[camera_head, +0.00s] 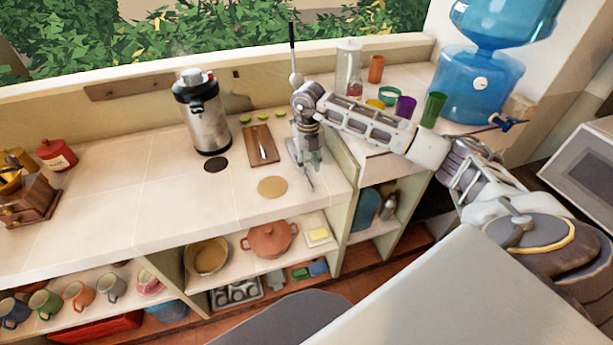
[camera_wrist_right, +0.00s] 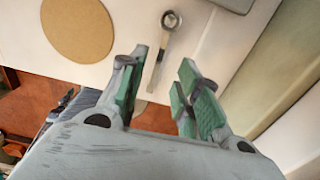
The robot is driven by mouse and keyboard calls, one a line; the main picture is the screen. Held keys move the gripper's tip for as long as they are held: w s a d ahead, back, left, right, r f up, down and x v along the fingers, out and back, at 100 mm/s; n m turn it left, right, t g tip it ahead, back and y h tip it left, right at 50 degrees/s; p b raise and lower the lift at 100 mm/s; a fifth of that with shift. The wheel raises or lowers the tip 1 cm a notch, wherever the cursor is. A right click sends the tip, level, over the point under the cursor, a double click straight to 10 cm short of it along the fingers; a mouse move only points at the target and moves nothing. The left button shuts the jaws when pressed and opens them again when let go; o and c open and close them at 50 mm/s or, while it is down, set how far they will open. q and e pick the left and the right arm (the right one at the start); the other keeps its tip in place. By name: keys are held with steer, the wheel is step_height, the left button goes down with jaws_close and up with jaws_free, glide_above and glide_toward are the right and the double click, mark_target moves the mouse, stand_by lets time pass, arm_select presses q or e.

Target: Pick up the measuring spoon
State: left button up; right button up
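The measuring spoon (camera_wrist_right: 163,48) shows in the right wrist view, with a small round bowl at the top and a flat metal handle pointing down toward the counter's front edge. In the head view a thin grey piece (camera_head: 309,181) just below the gripper looks like its handle; the rest is hidden. My right gripper (camera_wrist_right: 162,68) is open, its green-padded fingers on either side of the handle in the picture. I cannot tell whether they touch it. In the head view the right gripper (camera_head: 309,160) points down over the counter near its front edge. My left gripper is not in view.
A tan round mat (camera_head: 272,187) lies left of the gripper, and a wooden board (camera_head: 261,146) with a utensil lies behind it. A steel dispenser (camera_head: 203,115) stands farther left. Cups, including a purple one (camera_head: 405,106), and a water jug (camera_head: 480,85) stand right.

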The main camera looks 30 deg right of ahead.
mark_target(308, 177)
steer(key=f, duration=0.2)
steer(key=f+p, duration=0.1)
steer(key=shift+s+a+f, duration=0.1)
steer(key=shift+s+a, duration=0.05)
steer(key=shift+s, duration=0.1)
steer(key=shift+f, duration=0.8)
jaws_close()
